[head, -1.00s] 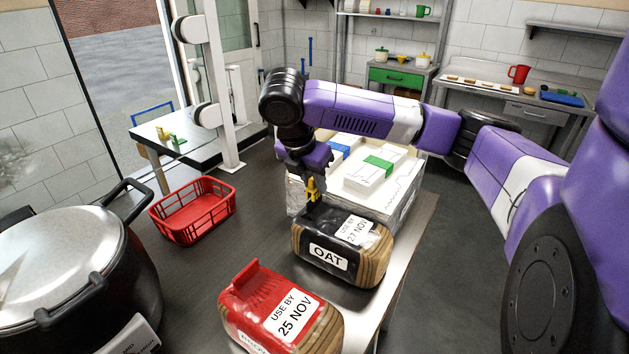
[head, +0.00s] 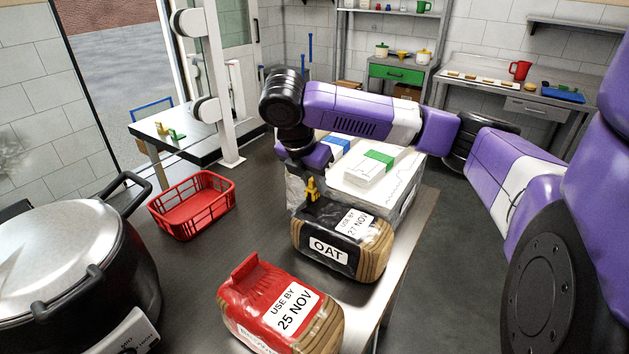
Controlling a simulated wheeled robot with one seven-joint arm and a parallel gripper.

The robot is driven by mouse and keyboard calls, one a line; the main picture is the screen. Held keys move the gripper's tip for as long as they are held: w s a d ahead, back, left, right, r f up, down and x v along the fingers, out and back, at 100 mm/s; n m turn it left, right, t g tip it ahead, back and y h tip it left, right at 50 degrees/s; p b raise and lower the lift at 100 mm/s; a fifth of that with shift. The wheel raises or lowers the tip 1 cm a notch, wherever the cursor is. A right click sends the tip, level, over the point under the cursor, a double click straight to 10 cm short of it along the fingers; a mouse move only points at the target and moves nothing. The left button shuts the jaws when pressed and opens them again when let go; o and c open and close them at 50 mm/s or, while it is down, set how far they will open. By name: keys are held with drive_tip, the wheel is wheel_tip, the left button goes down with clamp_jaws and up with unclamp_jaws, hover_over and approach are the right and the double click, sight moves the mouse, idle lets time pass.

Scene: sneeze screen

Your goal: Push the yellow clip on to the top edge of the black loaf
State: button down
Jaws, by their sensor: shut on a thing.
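The black loaf (head: 320,248), labelled OAT with a 27 NOV tag, lies on the dark counter right of centre. Its sliced bread end faces right. The yellow clip (head: 312,190) stands upright at the loaf's top left end, below my gripper (head: 311,178). My gripper points down and is shut on the clip. The clip's lower end meets the top left of the black wrapper; I cannot tell whether the edge is inside the clip. The gripper's fingertips are small and partly hidden by the wrist.
A red loaf (head: 262,290) lies in front. A red basket (head: 192,232) and a big pot (head: 75,262) stand to the left. A white box (head: 407,193) with packets is behind the black loaf. Bare counter lies between basket and loaves.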

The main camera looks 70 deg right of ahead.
drive_tip(key=shift+f, duration=0.1)
drive_tip(key=c, duration=1.2)
unclamp_jaws()
drive_tip(key=shift+o, duration=0.2)
drive_tip(key=shift+p+v, duration=3.35)
drive_tip(key=shift+v, duration=0.2)
